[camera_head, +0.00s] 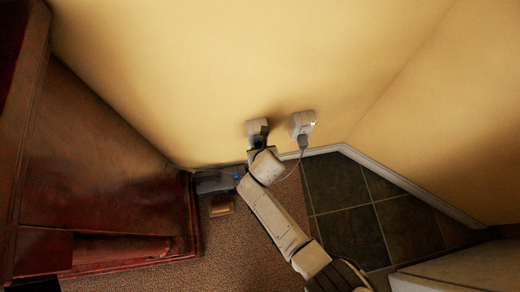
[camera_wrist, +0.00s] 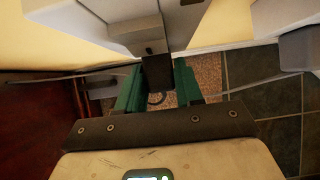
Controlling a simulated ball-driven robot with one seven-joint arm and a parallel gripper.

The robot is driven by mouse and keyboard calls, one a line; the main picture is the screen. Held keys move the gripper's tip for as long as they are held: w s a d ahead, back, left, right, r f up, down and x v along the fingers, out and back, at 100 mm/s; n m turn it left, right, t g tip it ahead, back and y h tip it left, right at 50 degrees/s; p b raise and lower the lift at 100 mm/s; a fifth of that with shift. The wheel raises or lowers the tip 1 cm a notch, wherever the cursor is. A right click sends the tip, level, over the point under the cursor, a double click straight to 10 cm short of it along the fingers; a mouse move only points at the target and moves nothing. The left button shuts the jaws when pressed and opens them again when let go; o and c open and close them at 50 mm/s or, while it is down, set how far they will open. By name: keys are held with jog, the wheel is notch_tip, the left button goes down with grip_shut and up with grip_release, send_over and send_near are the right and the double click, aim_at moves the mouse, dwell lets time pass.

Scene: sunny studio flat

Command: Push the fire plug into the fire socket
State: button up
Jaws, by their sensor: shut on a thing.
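My gripper (camera_head: 260,150) is at the left wall socket (camera_head: 257,128), a pale box on the yellow wall. In the wrist view its green fingers (camera_wrist: 157,88) are shut on a dark plug (camera_wrist: 157,70), which I take as the fire plug. The plug's far end meets the pale socket housing (camera_wrist: 120,22); how deep it sits cannot be told. In the head view my gripper hides the plug. A second pale socket (camera_head: 302,121) is to the right, with a small light and a grey plug (camera_head: 303,141) at its lower end.
A cable hangs from the grey plug, passing close to my arm. A grey box (camera_head: 212,183) and a small brown block (camera_head: 221,208) are on the floor to the left. Dark red furniture (camera_head: 100,170) fills the left. Dark tiles (camera_head: 350,228) lie on the right.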

jog(key=shift+w+a+r, duration=0.1)
jog(key=shift+w+r, duration=0.15)
jog(key=shift+w, duration=0.05)
jog(key=o, duration=0.7)
jog(key=shift+c, duration=0.2)
jog(key=o, duration=0.9)
jog(key=shift+s+f, duration=0.15)
jog(key=shift+s, duration=0.05)
jog(key=shift+o, duration=0.2)
jog(key=p+v, duration=0.7)
jog(key=p, duration=0.1)
dwell(0.5)
